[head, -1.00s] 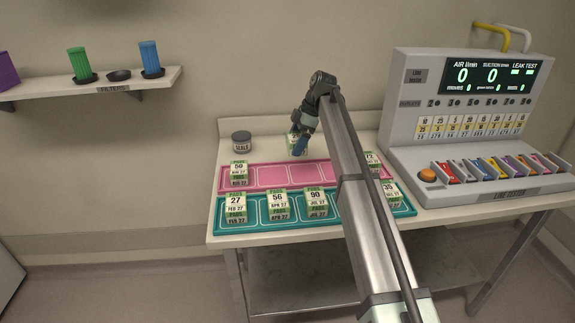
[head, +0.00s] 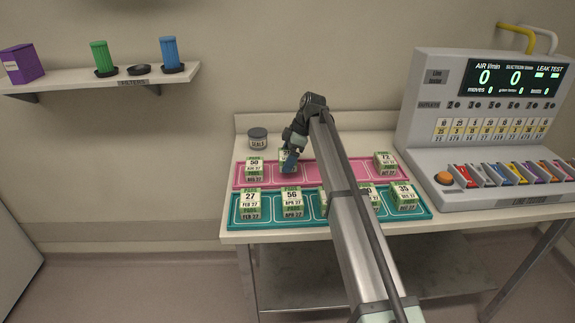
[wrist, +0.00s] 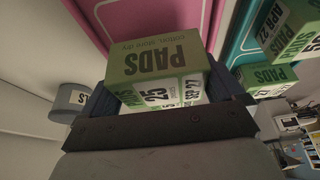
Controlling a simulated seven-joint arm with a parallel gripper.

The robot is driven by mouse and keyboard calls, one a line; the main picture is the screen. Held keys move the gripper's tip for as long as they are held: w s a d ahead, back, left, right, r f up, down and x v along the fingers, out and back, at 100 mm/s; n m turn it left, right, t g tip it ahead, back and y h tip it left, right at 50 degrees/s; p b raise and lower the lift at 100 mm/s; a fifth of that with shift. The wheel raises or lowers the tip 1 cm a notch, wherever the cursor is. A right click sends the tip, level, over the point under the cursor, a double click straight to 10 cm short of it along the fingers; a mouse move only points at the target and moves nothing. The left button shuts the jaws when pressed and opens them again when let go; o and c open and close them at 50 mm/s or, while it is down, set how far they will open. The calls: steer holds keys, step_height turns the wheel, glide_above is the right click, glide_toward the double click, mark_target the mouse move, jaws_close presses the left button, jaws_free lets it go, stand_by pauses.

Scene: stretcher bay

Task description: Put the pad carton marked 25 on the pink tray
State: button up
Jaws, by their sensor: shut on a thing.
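The pad carton marked 25 (wrist: 160,72) is white and green. My gripper (wrist: 165,95) is shut on it in the wrist view. In the head view my gripper (head: 291,158) holds the carton (head: 286,154) at the second space from the left of the pink tray (head: 313,174). I cannot tell whether the carton touches the tray. The pink tray bears a carton marked 50 (head: 255,170) at its left end and one marked 72 (head: 385,164) at its right end. My arm hides part of the tray.
The teal tray (head: 268,214) in front holds cartons marked 27 (head: 249,204), 56 (head: 292,202) and 35 (head: 404,196), and another partly behind my arm. A grey SEALS jar (head: 258,139) stands behind the pink tray. The leak tester (head: 480,120) stands at the right.

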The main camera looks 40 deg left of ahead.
steer(key=shift+f, duration=1.5)
steer(key=o, duration=0.8)
steer(key=shift+f, duration=0.1)
steer(key=v, duration=1.2)
